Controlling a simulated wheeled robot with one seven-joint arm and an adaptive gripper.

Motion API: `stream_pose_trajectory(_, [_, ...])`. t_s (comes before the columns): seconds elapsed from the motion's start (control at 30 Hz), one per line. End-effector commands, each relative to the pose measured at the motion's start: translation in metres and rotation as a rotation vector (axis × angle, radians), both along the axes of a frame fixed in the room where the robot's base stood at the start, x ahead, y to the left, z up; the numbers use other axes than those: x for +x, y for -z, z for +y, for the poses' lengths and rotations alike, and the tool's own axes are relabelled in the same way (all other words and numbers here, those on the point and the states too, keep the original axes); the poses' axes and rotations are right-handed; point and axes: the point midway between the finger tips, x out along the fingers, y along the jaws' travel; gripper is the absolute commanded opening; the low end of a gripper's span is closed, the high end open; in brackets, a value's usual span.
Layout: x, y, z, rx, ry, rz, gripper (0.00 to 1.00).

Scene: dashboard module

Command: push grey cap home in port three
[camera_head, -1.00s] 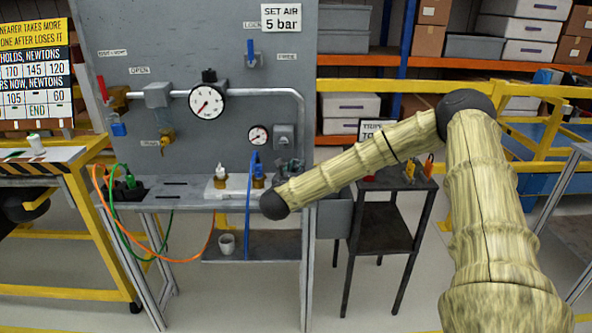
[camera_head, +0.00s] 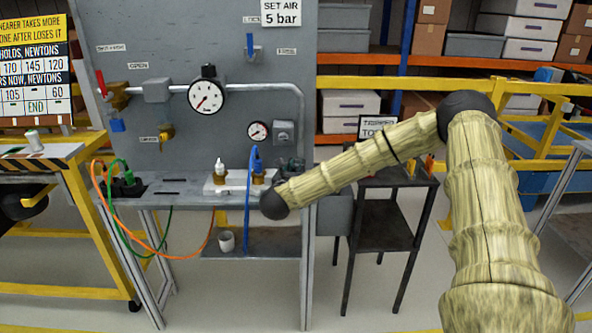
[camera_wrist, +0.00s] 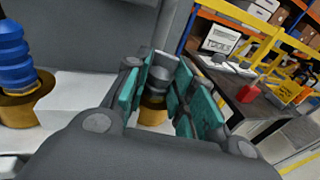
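In the wrist view the grey cap (camera_wrist: 163,72) stands at the mouth of a brass port (camera_wrist: 153,114). My gripper (camera_wrist: 165,88) has its teal pads on both sides of the cap, with the cap filling the gap. How deep the cap sits is hidden by the fingers. In the head view my gripper (camera_head: 291,165) is a small grey shape beyond my arm, at the right end of the port block (camera_head: 232,187); cap and port cannot be made out there.
A blue plug (camera_wrist: 14,55) stands in the neighbouring brass port, its hose hanging in the head view. A white-topped fitting (camera_head: 219,166) is left of it. A gauge (camera_head: 258,131) and grey box (camera_head: 283,132) are on the panel above. A dark side table (camera_head: 385,240) stands right.

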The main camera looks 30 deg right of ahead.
Motion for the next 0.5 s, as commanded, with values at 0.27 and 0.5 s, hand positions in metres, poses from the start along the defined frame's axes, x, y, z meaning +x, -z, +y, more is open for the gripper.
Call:
stream_pose_trajectory(0.27, [-0.0012,0.003,-0.0004,0.001,0.001,0.005,0.49])
stream_pose_trajectory(0.5, [-0.0017,0.0038,-0.0001,0.002,0.001,0.007,0.49])
